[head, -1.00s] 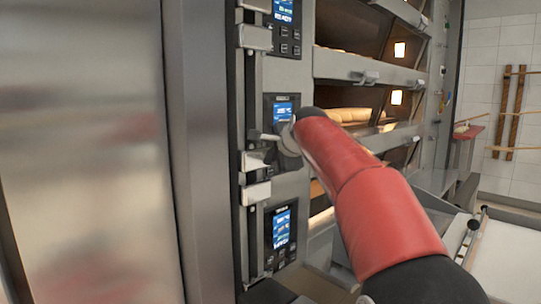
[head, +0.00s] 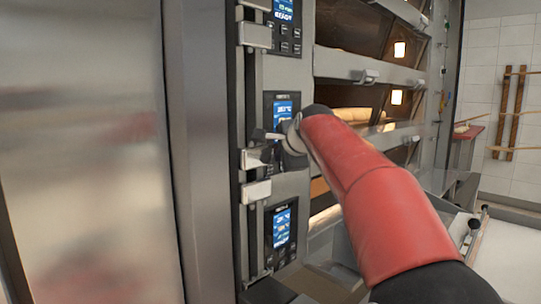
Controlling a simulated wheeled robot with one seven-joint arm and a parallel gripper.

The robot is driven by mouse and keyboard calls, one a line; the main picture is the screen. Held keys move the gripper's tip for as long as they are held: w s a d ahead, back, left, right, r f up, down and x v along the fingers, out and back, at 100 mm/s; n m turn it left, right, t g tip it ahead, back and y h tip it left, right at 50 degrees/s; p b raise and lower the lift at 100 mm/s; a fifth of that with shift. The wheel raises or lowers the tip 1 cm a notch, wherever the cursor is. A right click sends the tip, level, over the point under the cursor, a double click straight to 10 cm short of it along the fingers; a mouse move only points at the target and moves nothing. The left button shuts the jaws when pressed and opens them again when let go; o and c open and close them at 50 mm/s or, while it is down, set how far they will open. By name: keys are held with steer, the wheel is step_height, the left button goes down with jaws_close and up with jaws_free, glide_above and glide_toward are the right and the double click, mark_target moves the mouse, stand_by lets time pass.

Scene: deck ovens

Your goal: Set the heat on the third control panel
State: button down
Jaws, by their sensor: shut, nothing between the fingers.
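Three control panels are stacked on the steel oven front in the head view: an upper panel (head: 285,22), a middle panel (head: 283,106) and a lower panel (head: 281,232). Each has a lit blue screen, with dark buttons below it on the upper and lower ones. The top of the stack is cut off by the frame, so I cannot tell which panel counts as third. My gripper (head: 259,135) is shut and empty, in front of the lower part of the middle panel, pointing left. It hides that panel's buttons; contact cannot be told.
Oven decks with glass doors and a handle bar (head: 366,74) lie to the right, with bread (head: 352,115) inside one. Metal latch blocks (head: 256,191) stick out left of the panels. A large steel door (head: 85,150) fills the left side.

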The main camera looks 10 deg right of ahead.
stand_by(0.3)
steer(key=shift+w+a+p, duration=0.2)
steer(key=shift+w+p, duration=0.15)
steer(key=shift+p, duration=0.05)
steer(key=shift+w+a, duration=0.25)
steer(key=shift+w, duration=0.05)
stand_by(0.6)
stand_by(0.3)
steer(key=shift+s+d, duration=0.45)
steer(key=shift+s, duration=0.2)
steer(key=s+d+b, duration=0.1)
steer(key=s, duration=0.1)
steer(key=s+d+b, duration=0.1)
steer(key=s+d, duration=0.1)
steer(key=shift+b, duration=0.3)
